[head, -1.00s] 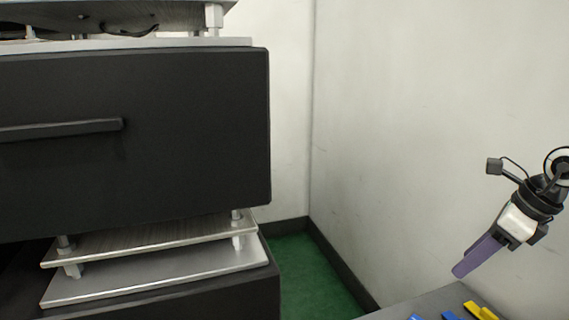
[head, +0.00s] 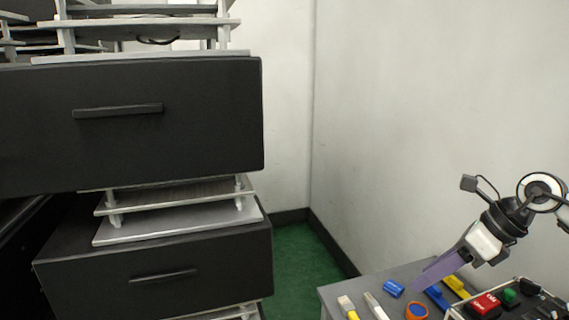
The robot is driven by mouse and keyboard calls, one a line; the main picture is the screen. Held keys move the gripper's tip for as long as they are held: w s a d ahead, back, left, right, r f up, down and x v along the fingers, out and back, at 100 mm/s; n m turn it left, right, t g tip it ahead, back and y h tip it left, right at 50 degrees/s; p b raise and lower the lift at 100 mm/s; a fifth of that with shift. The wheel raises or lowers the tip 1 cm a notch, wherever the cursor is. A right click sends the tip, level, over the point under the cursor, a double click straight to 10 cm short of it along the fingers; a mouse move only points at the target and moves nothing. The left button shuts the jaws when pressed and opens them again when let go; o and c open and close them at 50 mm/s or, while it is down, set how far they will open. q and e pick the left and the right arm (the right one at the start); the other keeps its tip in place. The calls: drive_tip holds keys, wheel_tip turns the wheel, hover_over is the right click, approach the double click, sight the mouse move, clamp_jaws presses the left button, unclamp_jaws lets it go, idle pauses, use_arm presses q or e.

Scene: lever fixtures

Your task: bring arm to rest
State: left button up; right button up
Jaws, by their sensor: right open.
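My right gripper (head: 432,275) comes in from the right in the head view, with purple fingers pointing down and to the left. It is over the back part of a grey table and holds nothing that I can see. Its fingers overlap a blue item (head: 436,298) on the table in the picture; I cannot tell whether they touch. My left gripper is not in view.
The grey table (head: 345,290) carries a blue cylinder (head: 394,288), an orange ring (head: 416,310), a yellow item (head: 456,286) and a box with red (head: 484,304) and green buttons. Black drawer units (head: 150,125) stand left. Green floor (head: 300,262) lies between.

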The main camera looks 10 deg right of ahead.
drive_tip(key=a+r+m+t+y+p, duration=0.2)
drive_tip(key=a+m+t+y+p, duration=0.25)
drive_tip(key=a, duration=1.05)
drive_tip(key=a+r+m+t+y+p, duration=0.1)
drive_tip(key=a+m+y+p, duration=0.2)
drive_tip(key=a+m+y, duration=0.75)
use_arm(q)
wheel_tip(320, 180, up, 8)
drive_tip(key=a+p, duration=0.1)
drive_tip(key=p, duration=0.5)
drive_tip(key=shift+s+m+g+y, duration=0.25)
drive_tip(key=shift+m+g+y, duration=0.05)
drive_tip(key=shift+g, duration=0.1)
use_arm(e)
drive_tip(key=s+d+f+m+h, duration=0.3)
drive_tip(key=s+f+m+h, duration=1.4)
drive_tip(key=f+m, duration=0.4)
drive_tip(key=s+m, duration=0.1)
drive_tip(key=m, duration=0.2)
drive_tip(key=shift+s+f, duration=0.15)
drive_tip(key=shift+f, duration=0.05)
drive_tip(key=shift+g, duration=0.25)
